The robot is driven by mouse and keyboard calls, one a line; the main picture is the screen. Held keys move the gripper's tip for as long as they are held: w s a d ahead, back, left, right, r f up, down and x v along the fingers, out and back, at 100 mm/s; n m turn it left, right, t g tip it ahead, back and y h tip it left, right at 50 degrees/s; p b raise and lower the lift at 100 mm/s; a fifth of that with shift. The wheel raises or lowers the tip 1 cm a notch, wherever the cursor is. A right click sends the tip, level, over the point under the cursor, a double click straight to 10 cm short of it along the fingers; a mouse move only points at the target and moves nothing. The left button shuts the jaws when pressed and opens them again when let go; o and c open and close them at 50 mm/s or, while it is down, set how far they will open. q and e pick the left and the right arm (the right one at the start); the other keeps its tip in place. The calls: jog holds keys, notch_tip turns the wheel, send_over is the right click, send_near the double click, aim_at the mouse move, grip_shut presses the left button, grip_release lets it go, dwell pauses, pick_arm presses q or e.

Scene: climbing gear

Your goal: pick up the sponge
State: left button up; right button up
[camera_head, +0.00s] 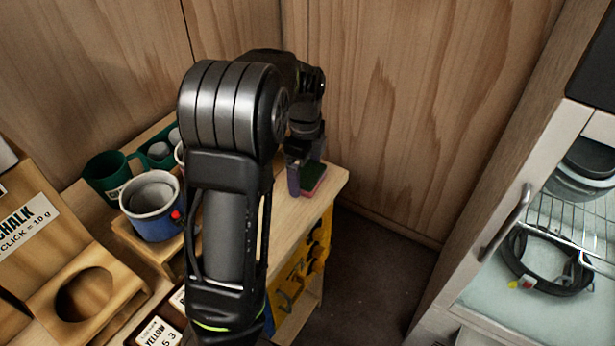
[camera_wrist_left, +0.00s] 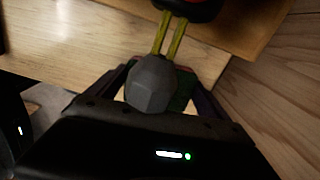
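The sponge (camera_head: 313,176) has a green top and a reddish side. It is at the far right end of the wooden bench, below my left gripper (camera_head: 300,170). In the left wrist view the green sponge (camera_wrist_left: 187,92) shows between the two fingers of my left gripper (camera_wrist_left: 160,75), partly hidden by a grey faceted thing (camera_wrist_left: 150,85). Pale gaps show beside the fingers, which look spread around the sponge; contact is not clear. My right gripper is in neither view.
A blue mug (camera_head: 152,222) and a green mug (camera_head: 103,182) stand on the bench left of my arm. A wooden wall (camera_head: 400,100) rises close behind. A glass-fronted cabinet (camera_head: 480,250) stands right, across a floor gap.

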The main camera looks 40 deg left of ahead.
pick_arm(q)
jog(key=c, duration=0.9)
jog(key=shift+r, duration=0.1)
notch_tip(320, 180, up, 11)
notch_tip(320, 180, up, 7)
jog(key=p, duration=0.3)
send_over(305, 172)
dwell(0.4)
jog(key=o, duration=0.8)
jog(key=shift+c, duration=0.2)
jog(key=c, duration=0.6)
